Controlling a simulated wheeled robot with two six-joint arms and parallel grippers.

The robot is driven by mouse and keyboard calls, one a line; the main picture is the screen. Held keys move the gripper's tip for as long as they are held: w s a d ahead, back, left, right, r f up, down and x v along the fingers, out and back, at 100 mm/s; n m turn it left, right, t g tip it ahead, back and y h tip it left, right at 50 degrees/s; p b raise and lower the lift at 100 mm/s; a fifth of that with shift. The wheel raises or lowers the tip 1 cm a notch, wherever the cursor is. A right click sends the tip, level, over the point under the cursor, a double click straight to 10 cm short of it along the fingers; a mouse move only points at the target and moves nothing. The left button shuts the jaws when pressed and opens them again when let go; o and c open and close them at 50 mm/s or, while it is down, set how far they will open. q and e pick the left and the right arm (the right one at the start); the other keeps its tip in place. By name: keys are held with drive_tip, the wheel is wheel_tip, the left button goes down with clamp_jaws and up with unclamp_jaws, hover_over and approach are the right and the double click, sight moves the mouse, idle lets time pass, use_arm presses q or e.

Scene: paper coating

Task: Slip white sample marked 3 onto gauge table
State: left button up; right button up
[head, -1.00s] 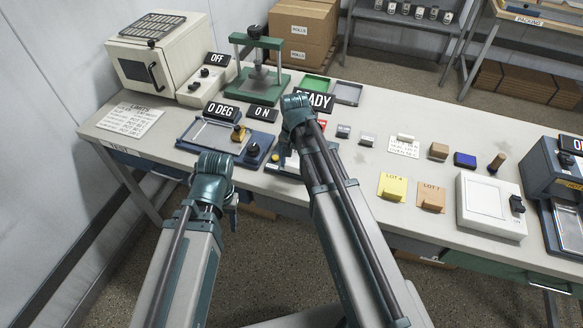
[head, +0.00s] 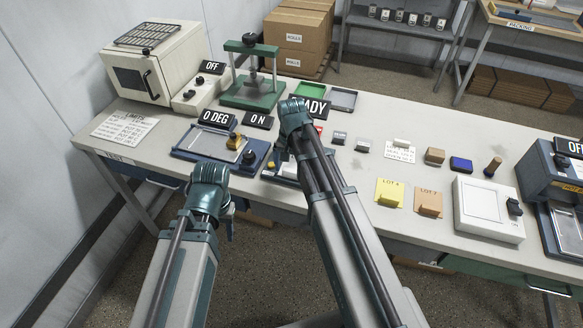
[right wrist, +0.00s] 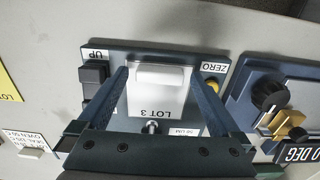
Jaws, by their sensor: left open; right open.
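The white sample marked LOT 3 (right wrist: 158,105), a sheet with a raised white tab, lies on the thickness gauge (right wrist: 140,50) in the right wrist view. The gauge's probe (right wrist: 151,127) is at its near edge. My right gripper (right wrist: 158,76) is open, with one finger on each side of the tab and sheet; I cannot tell whether they touch. My left gripper (head: 229,230) is open and empty in front of the table edge.
Beside the gauge stands the coater (head: 205,143) with its 0 DEG sign. The yellow LOT 4 (head: 389,192) and tan LOT 7 (head: 428,203) samples lie to the right, near a white box (head: 488,208). A green press (head: 252,88) and oven (head: 150,60) stand behind.

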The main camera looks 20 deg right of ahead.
drive_tip(key=shift+r, duration=0.1)
wheel_tip(320, 180, up, 14)
drive_tip(key=p, duration=1.3)
drive_tip(key=shift+f+p, duration=0.2)
drive_tip(key=shift+p, duration=0.2)
drive_tip(key=s+a+f+n+b, duration=0.2)
drive_tip(key=s+a+n, duration=0.3)
drive_tip(key=s, duration=0.3)
drive_tip(key=s+a+f+n+h+b, duration=0.1)
drive_tip(key=s+a+f+n+b, duration=0.2)
drive_tip(key=s+a+n, duration=0.2)
drive_tip(key=s+a, duration=0.2)
drive_tip(key=s, duration=0.2)
drive_tip(key=shift+n, duration=0.3)
